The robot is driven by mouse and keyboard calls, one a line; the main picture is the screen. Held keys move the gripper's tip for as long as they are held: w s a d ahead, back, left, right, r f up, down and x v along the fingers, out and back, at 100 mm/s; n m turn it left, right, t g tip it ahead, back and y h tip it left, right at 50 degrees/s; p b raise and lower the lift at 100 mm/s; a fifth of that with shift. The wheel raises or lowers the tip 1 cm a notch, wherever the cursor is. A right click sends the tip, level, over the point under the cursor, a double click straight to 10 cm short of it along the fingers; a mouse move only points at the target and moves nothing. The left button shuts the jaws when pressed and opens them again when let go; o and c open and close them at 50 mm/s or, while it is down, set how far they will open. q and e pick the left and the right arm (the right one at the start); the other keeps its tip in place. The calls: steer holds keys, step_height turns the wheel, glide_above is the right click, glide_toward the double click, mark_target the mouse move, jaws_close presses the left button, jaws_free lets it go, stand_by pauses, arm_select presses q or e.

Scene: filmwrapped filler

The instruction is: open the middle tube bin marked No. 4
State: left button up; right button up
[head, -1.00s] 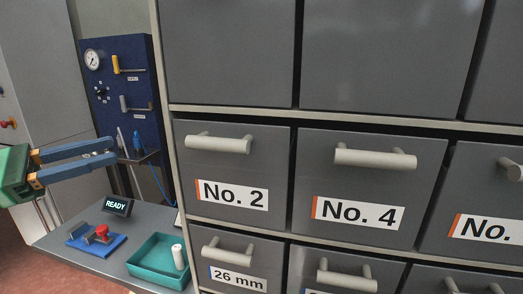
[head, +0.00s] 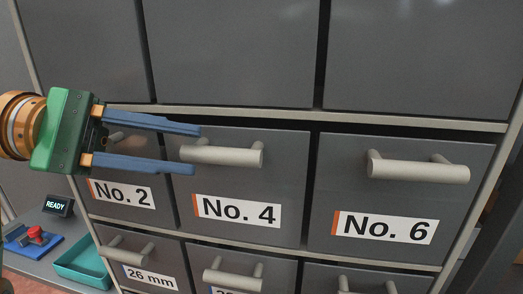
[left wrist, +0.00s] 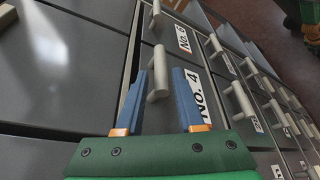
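The grey drawer marked No. 4 (head: 285,190) sits in the middle of its row, flush with its neighbours. Its pale bar handle (head: 222,154) is horizontal above the label. My left gripper (head: 197,150) is open, its two blue fingers pointing at this handle from the left. In the head view the fingertips overlap the handle's left end. In the left wrist view the handle (left wrist: 158,82) shows between the spread fingers (left wrist: 160,72). I cannot tell whether the tips reach around it; no grip shows. My right gripper is not in view.
The drawer No. 2 (head: 104,212) is to the left, partly behind my gripper, and No. 6 (head: 400,255) to the right. Below are drawers with similar handles, one marked 26 mm (head: 150,276). A teal tray (head: 72,262) and a READY display (head: 58,206) stand at lower left.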

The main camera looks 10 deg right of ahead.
mark_target(200, 154)
arm_select(q)
steer(key=shift+x, duration=0.95)
steer(key=p+x, duration=0.1)
steer(key=x, duration=0.3)
steer(key=shift+d, duration=0.2)
steer(key=shift+d+f, duration=0.1)
steer(key=shift+a, duration=0.3)
steer(key=shift+c, duration=0.9)
jaws_close()
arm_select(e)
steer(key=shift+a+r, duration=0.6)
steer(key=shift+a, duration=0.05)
